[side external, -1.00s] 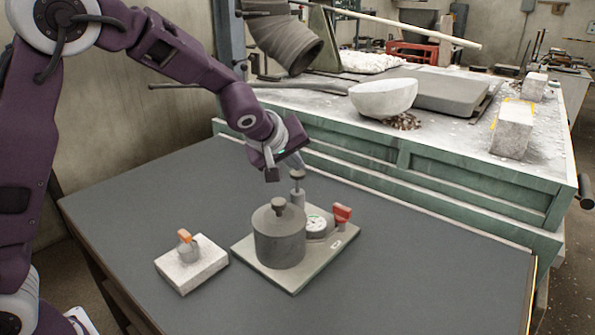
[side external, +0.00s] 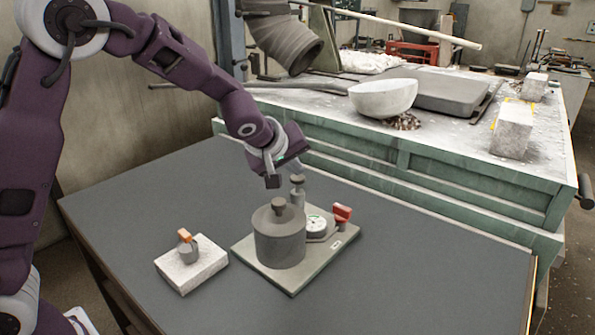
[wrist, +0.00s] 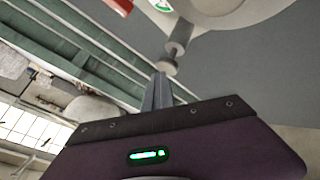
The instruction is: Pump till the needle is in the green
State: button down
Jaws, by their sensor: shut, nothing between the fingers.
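The pump plunger (side external: 297,181) has a dark round knob on a grey upright cylinder, behind the dark tank (side external: 279,238). My gripper (side external: 295,171) is shut and empty, its fingertips at the knob from above, seemingly touching it. In the wrist view my fingers (wrist: 160,80) point at the knob (wrist: 168,67). The round gauge (side external: 316,226) has a white face with some green; its needle is too small to read. Part of its green also shows at the top of the wrist view (wrist: 161,4).
A red-handled valve (side external: 342,214) stands right of the gauge on the grey base plate (side external: 293,286). A pale block (side external: 190,270) with an orange-topped fitting (side external: 186,244) lies to the left. The dark table (side external: 430,270) is clear at right and front.

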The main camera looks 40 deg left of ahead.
aim_at(295, 179)
jog(key=shift+f, duration=0.95)
dwell(0.5)
jog(key=shift+r, duration=2.3)
notch_tip(295, 179, up, 5)
